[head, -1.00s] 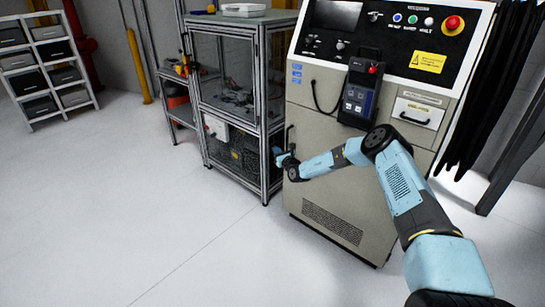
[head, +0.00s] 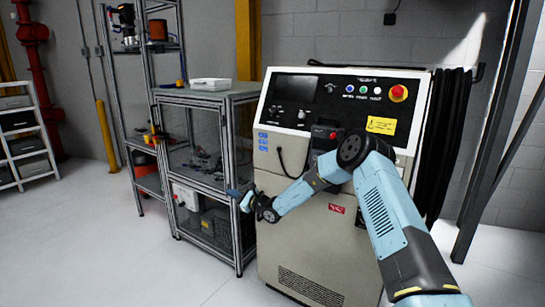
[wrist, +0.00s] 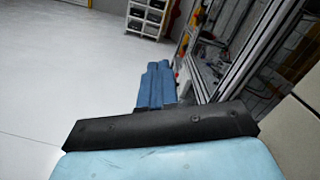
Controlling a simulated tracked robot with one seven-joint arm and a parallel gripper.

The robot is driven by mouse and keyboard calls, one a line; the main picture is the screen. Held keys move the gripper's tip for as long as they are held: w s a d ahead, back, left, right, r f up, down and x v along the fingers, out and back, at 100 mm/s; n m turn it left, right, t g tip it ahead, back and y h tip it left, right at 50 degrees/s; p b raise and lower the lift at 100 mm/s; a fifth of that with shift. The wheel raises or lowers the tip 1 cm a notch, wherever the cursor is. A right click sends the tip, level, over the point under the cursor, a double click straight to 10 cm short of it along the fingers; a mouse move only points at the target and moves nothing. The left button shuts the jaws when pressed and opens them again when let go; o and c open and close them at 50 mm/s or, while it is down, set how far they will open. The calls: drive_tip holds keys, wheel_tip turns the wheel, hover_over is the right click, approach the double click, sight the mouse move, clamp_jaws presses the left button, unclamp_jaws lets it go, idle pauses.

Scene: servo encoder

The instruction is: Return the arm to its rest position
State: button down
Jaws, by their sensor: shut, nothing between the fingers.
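My light blue arm reaches from the lower right of the head view across the front of the beige control cabinet (head: 305,245). My gripper (head: 241,199) is at the arm's far end, at the cabinet's left edge by the aluminium-framed cage (head: 203,158). In the wrist view, the blue fingers of my gripper (wrist: 157,84) lie side by side, shut with nothing between them. I cannot tell from these views whether the gripper touches the cage or the cabinet.
The cabinet's top panel carries a red emergency button (head: 398,93), and a hand-held pendant (head: 326,140) hangs on its front. A shelf with bins (head: 27,145) stands at the far left. The floor (head: 95,245) at the left is clear.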

drive_tip(key=s+d+r+n+g, duration=0.2)
drive_tip(key=s+r+n+g, duration=0.4)
drive_tip(key=s+r+n, duration=0.6)
drive_tip(key=s+d+r+n+g+h, duration=0.2)
drive_tip(key=s+d+r+n+h, duration=0.15)
drive_tip(key=s+d+r, duration=0.55)
drive_tip(key=s+d+r+n+t+h, duration=0.1)
drive_tip(key=s+d+h, duration=0.3)
drive_tip(key=s+d, duration=0.6)
drive_tip(key=s+d+r+n+t+h, duration=0.1)
drive_tip(key=s+d+r+h, duration=0.3)
drive_tip(key=s+d, duration=0.5)
drive_tip(key=s+d+r+n+t+h, duration=0.1)
drive_tip(key=s+d+h, duration=0.3)
drive_tip(key=s+d, duration=0.6)
drive_tip(key=s+r+t, duration=0.1)
drive_tip(key=s, duration=0.5)
drive_tip(key=shift+d+r+h, duration=0.35)
drive_tip(key=shift+s, duration=0.1)
